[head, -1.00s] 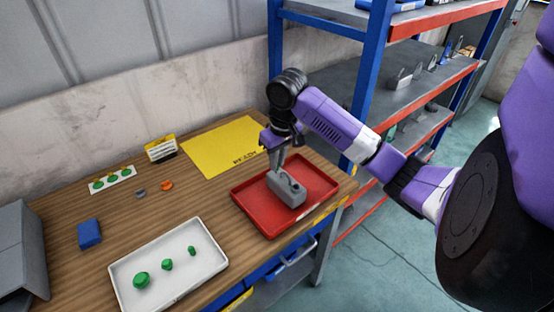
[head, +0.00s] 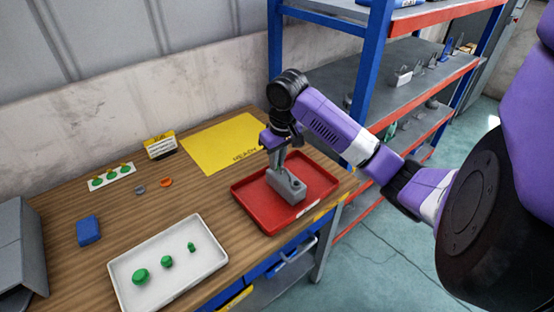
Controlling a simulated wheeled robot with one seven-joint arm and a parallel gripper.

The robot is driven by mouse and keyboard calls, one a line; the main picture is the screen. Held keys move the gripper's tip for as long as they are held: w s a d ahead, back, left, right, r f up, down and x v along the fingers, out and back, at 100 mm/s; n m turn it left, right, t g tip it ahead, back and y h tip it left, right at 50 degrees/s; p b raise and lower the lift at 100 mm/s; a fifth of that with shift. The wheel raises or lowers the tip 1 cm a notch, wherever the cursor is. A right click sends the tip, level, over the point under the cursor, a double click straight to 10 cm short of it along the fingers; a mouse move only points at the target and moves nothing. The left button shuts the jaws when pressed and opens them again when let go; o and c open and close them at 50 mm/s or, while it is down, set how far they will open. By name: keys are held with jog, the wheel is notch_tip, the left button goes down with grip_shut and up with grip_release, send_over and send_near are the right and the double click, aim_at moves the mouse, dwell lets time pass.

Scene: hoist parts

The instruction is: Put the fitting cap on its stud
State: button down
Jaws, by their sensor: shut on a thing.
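Three green caps of different sizes lie in the white tray: a large one (head: 140,276), a middle one (head: 166,262) and a small narrow one (head: 191,247). A grey block (head: 291,191) with a dark round spot on its top is in the red tray (head: 318,174). My gripper (head: 279,171) points down over the block's left part and is shut on it. The fingertips and their contact are too small to see clearly. I cannot tell whether the block touches the tray floor. No separate stud can be made out.
The white tray (head: 121,290) is at the front of the wooden table. A yellow mat (head: 215,147), a yellow sign (head: 160,146), a card with green shapes (head: 112,177), a blue block (head: 88,231), and small grey (head: 139,190) and orange (head: 166,182) pieces lie around. A shelf (head: 370,80) stands behind right.

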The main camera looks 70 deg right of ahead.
jog(key=c, duration=1.4)
grip_release()
jog(key=shift+o, duration=0.2)
jog(key=shift+r, duration=0.15)
notch_tip(320, 180, up, 8)
jog(key=s, duration=0.1)
jog(key=shift+a+f, duration=0.25)
jog(key=shift+a, duration=0.05)
